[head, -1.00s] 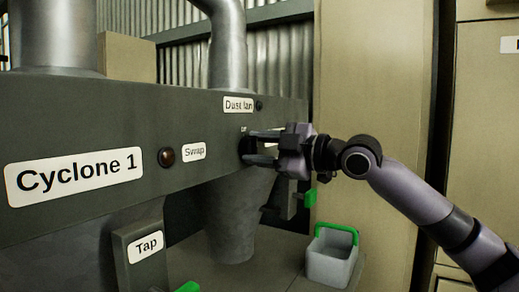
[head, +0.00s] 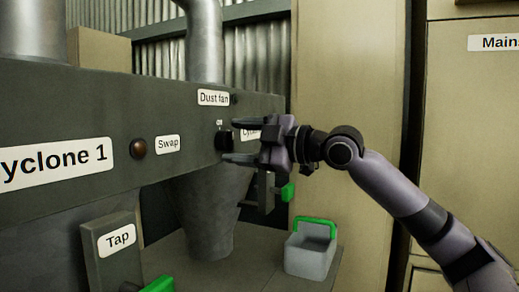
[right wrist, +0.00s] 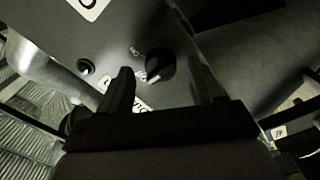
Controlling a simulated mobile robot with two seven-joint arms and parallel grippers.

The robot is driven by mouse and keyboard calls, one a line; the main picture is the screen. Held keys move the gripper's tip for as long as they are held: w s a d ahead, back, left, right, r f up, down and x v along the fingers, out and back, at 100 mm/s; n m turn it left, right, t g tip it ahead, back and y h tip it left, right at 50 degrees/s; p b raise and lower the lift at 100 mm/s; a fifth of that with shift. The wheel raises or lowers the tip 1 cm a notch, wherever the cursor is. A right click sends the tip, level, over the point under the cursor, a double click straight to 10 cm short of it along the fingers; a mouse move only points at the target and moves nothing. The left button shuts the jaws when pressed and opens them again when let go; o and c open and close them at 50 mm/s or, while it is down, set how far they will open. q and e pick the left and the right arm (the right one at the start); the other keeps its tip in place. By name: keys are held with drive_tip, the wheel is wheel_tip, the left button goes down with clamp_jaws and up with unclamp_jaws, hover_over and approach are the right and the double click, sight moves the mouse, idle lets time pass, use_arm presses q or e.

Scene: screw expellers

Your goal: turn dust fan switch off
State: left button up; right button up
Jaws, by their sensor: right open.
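The dust fan switch is a black rotary knob (head: 223,140) on the dark grey panel, below the "Dust fan" label (head: 213,98), with a small "Off" mark above it. In the right wrist view the knob (right wrist: 160,66) shows a pale pointer line and sits between my fingers' directions. My right gripper (head: 240,143) is open, its two fingers reaching left toward the knob, one above and one below its level. In the right wrist view the fingers (right wrist: 162,88) stand on either side of the knob. I cannot tell whether they touch it. My left gripper is not in view.
The grey panel (head: 60,110) carries a brown "Swap" button (head: 138,148) left of the knob. A grey bucket with a green handle (head: 310,255) stands below right. A "Tap" post (head: 113,250) stands lower left. A beige cabinet wall (head: 345,80) is behind my right arm.

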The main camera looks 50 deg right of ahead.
sight(233, 143)
drive_tip(key=b+v, duration=0.2)
drive_tip(key=v, duration=0.2)
drive_tip(key=shift+f+b, duration=0.2)
drive_tip(key=shift+b, duration=0.15)
drive_tip(key=shift+b+v, duration=0.3)
drive_tip(key=shift+v, duration=0.65)
drive_tip(key=shift+r, duration=0.3)
